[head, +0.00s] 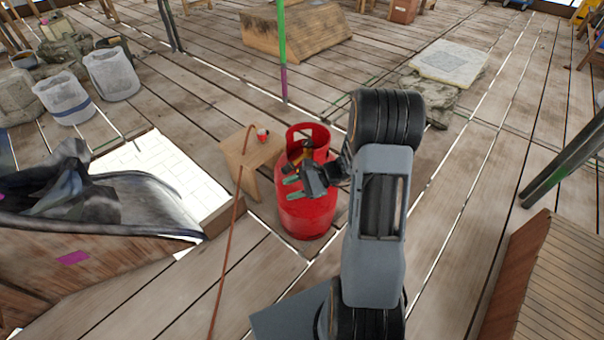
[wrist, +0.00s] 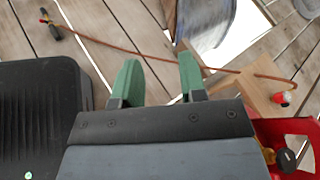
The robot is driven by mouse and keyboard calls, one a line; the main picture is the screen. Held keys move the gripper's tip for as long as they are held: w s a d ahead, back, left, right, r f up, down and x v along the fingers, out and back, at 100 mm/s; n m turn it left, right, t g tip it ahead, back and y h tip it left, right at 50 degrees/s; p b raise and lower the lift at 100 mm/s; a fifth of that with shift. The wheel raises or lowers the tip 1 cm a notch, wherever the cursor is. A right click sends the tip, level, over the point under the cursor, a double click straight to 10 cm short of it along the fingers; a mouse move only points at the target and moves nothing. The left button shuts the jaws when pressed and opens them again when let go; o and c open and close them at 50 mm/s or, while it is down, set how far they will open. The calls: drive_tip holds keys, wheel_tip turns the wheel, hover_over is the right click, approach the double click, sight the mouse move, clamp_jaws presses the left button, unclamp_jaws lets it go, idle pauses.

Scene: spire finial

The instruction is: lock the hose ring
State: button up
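A red gas cylinder (head: 308,217) stands upright on the plank floor. Its valve (wrist: 280,158), brass with a dark round knob, shows inside the red collar (head: 308,130) in the wrist view. A brown hose (head: 230,240) runs from a small wooden stool down across the floor. In the wrist view the hose (wrist: 150,55) passes beyond my fingers to a dark end fitting (wrist: 48,24) at upper left. I cannot make out the ring clearly. My gripper (head: 291,188) is in front of the cylinder, its green fingers apart and empty; they also show in the wrist view (wrist: 158,80).
The wooden stool (head: 250,158), with a small red-and-white object (head: 262,135) on it, stands close behind and left of the cylinder. A green and purple pole (head: 282,50) rises behind. A floor opening (head: 165,170) lies left. Planks to the right are largely clear.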

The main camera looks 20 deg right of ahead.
drive_tip(key=w+d+f+m+t+h, duration=0.4)
drive_tip(key=d+f+m+t+h, duration=0.1)
drive_tip(key=d+f+m+t, duration=0.85)
drive_tip(key=shift+m+g+h, duration=0.3)
drive_tip(key=shift+m+g, duration=0.25)
drive_tip(key=shift+m, duration=0.1)
drive_tip(key=x, duration=0.4)
drive_tip(key=d+b+x, duration=0.1)
drive_tip(key=x, duration=0.3)
drive_tip(key=b+x, duration=0.1)
drive_tip(key=x, duration=0.3)
drive_tip(key=shift+w+d+f, duration=0.1)
drive_tip(key=shift+w+f, duration=0.25)
drive_tip(key=shift+w, duration=0.1)
clamp_jaws()
